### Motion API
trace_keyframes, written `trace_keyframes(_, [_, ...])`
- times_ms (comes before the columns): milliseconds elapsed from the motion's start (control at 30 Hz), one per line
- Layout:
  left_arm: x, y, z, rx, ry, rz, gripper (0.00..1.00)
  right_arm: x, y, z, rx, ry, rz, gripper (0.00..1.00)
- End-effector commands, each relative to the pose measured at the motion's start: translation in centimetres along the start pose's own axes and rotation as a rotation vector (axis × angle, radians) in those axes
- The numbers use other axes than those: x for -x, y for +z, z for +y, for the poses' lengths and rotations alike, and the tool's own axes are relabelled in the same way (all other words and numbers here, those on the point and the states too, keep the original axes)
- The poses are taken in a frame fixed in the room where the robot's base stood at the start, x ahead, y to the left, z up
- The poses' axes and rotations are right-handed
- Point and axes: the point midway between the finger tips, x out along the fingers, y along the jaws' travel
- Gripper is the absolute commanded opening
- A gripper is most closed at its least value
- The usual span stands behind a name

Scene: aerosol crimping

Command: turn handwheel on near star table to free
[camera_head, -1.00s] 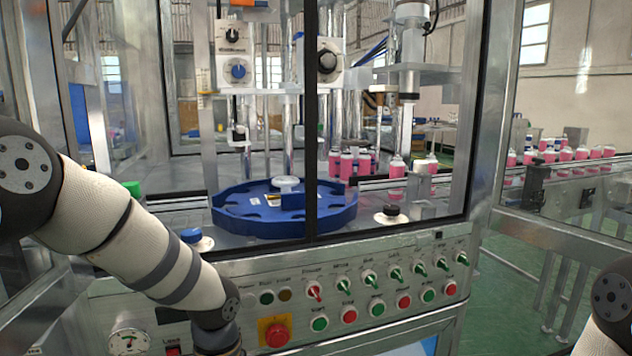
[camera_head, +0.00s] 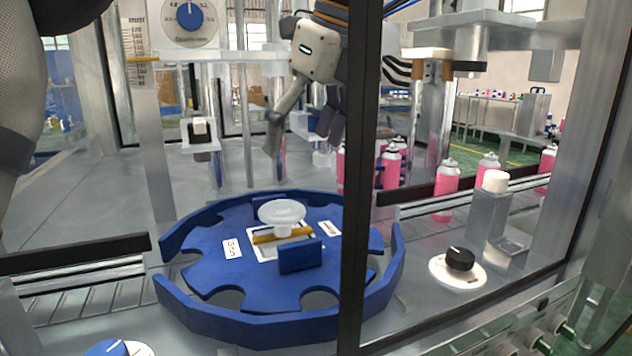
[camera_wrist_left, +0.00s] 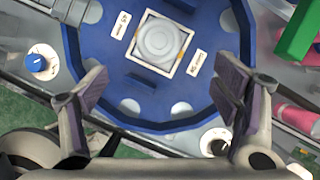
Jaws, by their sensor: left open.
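The blue star table (camera_head: 215,275) lies flat inside the machine, with notches around its edge. The pale round handwheel (camera_head: 283,212) stands at its centre over a white plate with a yellow bar. My left gripper (camera_head: 298,143) hangs above and behind the handwheel, fingers apart and pointing down, empty. In the left wrist view, the handwheel (camera_wrist_left: 158,41) appears above and between the spread fingers (camera_wrist_left: 165,88), and the gripper is not touching it. White labels lie on either side of the plate. My right gripper is not in view.
A dark vertical frame post (camera_head: 357,200) crosses in front of the table's right side. A black knob (camera_head: 459,261) and a blue knob (camera_head: 108,348) sit on white discs nearby. Pink cans (camera_head: 446,178) stand at the right. A blue upright block (camera_head: 300,256) stands on the table.

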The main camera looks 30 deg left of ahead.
Motion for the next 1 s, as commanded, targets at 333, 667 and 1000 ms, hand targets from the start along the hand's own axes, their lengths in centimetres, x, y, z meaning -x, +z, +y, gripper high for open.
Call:
trace_keyframes(333, [-4.5,0.2,0.4,-0.003,0.001,0.0,0.82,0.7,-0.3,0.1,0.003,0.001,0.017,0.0])
trace_keyframes(667, [-11.0,0.2,0.2,-0.002,-0.001,-0.002,0.82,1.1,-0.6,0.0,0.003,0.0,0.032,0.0])
trace_keyframes(1000, [-11.8,0.2,0.2,-0.001,-0.001,-0.002,0.79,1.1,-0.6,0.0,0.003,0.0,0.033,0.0])
